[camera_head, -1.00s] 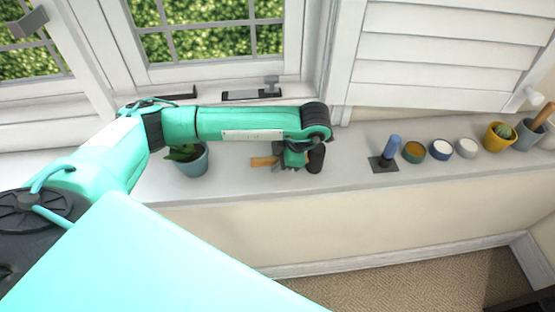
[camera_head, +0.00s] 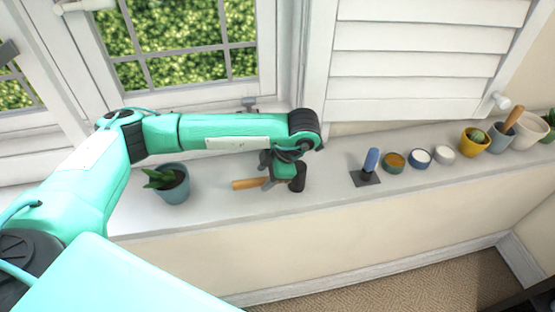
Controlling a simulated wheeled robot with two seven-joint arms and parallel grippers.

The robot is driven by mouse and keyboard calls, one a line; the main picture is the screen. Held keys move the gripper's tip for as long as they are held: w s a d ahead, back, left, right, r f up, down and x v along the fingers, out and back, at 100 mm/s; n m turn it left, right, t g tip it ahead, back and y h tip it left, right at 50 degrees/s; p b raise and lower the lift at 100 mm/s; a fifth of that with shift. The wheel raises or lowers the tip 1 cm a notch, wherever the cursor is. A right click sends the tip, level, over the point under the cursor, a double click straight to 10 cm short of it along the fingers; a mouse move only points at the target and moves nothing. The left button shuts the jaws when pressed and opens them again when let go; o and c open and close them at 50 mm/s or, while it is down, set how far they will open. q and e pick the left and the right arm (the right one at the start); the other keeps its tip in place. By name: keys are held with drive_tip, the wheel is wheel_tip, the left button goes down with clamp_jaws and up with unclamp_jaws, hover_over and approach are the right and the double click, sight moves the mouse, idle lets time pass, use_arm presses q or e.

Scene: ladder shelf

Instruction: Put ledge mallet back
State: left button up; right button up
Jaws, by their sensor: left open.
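The mallet lies on the white window ledge (camera_head: 215,208), with its wooden handle (camera_head: 246,184) pointing left and its dark head (camera_head: 297,178) at the right. My left gripper (camera_head: 279,178) is at the mallet, over the handle close to the head. Its jaws are open, and the gripper hides part of the handle. I cannot tell whether the fingers touch it. My right gripper is out of view.
A teal plant pot (camera_head: 173,189) stands left of the mallet. To the right are a blue-handled tool on a dark base (camera_head: 369,168), several small round pots, a yellow cactus pot (camera_head: 474,142) and a grey pot (camera_head: 502,140). The ledge between mallet and blue tool is clear.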

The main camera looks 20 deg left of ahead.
use_arm(q)
drive_tip(key=b+v, duration=0.1)
drive_tip(key=v, duration=0.6)
drive_tip(key=shift+r, duration=0.35)
drive_tip(key=shift+d, duration=0.1)
